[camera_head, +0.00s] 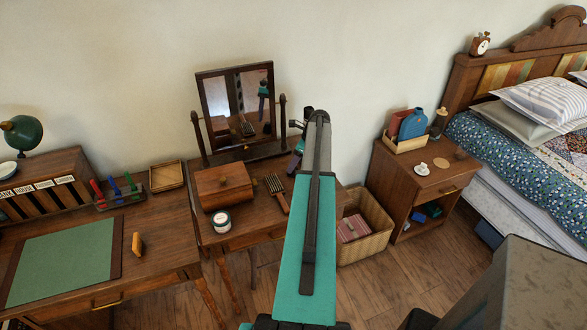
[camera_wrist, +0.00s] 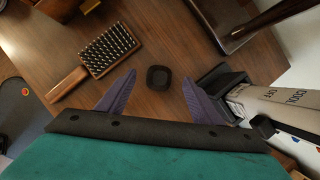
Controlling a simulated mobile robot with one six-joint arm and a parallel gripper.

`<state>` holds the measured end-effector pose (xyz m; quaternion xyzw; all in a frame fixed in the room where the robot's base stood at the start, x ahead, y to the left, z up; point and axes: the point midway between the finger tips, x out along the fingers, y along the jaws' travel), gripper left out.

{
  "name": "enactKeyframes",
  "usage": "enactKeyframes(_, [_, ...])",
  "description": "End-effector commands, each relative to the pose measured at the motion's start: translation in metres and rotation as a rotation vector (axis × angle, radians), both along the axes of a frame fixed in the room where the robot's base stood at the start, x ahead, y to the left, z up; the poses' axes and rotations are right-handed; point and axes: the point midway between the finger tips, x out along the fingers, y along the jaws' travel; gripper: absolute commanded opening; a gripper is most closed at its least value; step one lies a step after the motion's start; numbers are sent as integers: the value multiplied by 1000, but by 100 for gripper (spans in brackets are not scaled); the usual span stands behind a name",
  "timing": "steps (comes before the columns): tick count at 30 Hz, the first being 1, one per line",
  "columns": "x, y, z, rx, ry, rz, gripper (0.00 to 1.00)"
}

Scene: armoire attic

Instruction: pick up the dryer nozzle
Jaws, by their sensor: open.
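The dryer nozzle (camera_wrist: 158,77), a small black piece with a rounded opening, lies on the brown wooden tabletop (camera_wrist: 150,42) in the wrist view. My gripper (camera_wrist: 159,75) is open, with one purple finger to the left of the nozzle and one to the right in the picture. Clear gaps show on both sides, and nothing is held. I cannot tell how far above the table the fingertips are. In the head view my teal arm covers the nozzle's place and most of the gripper.
A bristle brush (camera_wrist: 108,48) lies left of the nozzle. A pale cylinder lettered "COOL" and "OFF" (camera_wrist: 275,103), with black parts, is close to the right finger. The dressing table also bears a mirror (camera_head: 217,98), wooden box (camera_head: 222,186) and jar (camera_head: 221,221). A wicker basket (camera_head: 377,240) stands beside it.

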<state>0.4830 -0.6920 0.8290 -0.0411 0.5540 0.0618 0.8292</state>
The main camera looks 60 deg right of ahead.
Motion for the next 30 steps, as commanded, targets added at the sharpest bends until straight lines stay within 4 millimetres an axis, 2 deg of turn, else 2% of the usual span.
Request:
enactKeyframes(12, [12, 2, -31, 0, 0, 1, 60])
enactKeyframes(29, [12, 3, -32, 0, 0, 1, 60])
enactKeyframes(30, [12, 3, -32, -1, 0, 2, 57])
